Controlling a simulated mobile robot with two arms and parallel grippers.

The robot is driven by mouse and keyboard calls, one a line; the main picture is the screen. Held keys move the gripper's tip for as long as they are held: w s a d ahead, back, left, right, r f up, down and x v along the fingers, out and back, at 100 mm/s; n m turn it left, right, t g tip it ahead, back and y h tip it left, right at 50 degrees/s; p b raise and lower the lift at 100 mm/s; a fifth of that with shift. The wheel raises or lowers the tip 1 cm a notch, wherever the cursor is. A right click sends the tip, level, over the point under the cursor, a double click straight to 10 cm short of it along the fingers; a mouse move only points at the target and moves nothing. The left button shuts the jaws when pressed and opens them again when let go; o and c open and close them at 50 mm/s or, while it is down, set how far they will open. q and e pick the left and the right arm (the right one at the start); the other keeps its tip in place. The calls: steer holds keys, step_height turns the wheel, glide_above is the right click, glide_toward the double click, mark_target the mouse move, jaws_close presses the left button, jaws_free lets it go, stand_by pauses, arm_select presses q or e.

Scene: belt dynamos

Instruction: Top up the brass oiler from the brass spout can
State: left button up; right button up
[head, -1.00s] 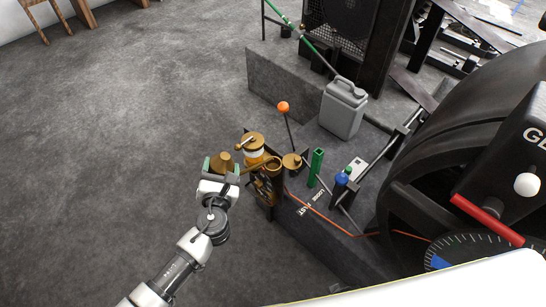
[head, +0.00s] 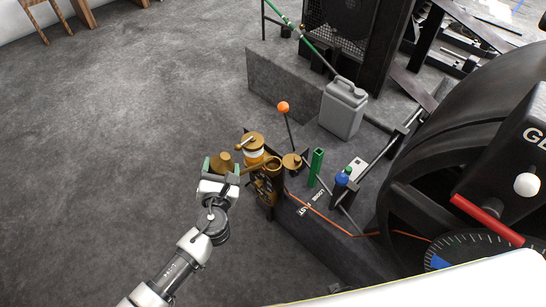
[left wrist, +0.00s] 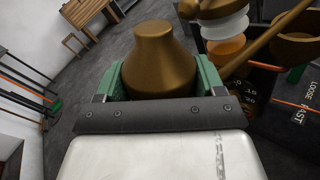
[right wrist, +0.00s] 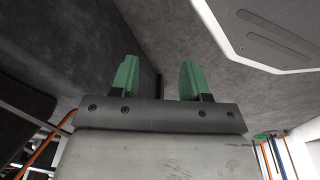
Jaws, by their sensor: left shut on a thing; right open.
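The brass spout can (head: 224,160) is in my left gripper (head: 221,171), whose green fingers press on both sides of it. It also fills the middle of the left wrist view (left wrist: 160,60), looking upright. Its thin spout points right. The brass oiler (head: 254,143), with a white and amber band, stands just right of the can. An open brass cup (head: 273,164) sits beside it, with a round brass lid to its right. The spout end is at or over the cup; I cannot tell whether they touch. My right gripper (right wrist: 158,80) is open and empty.
A grey jerrycan (head: 343,108) stands on the stone plinth. A large black wheel (head: 450,120) fills the right.

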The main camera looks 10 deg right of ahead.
arm_select(q)
steer(key=shift+r, duration=0.15)
arm_select(e)
steer(key=shift+s+d+f, duration=0.1)
steer(key=shift+s+f, duration=0.4)
arm_select(q)
steer(key=shift+r+p, duration=0.1)
steer(key=shift+p, duration=0.2)
arm_select(e)
steer(key=shift+s+f, duration=0.1)
steer(key=shift+f, duration=0.05)
arm_select(q)
steer(key=shift+r+p, duration=0.1)
steer(key=shift+p, duration=0.2)
arm_select(e)
steer(key=shift+s+d+f, duration=0.1)
steer(key=shift+s+f, duration=0.65)
steer(key=shift+s, duration=0.15)
arm_select(q)
steer(key=shift+r, duration=0.1)
arm_select(e)
steer(key=shift+s+d+f, duration=0.1)
steer(key=shift+s+f, duration=0.1)
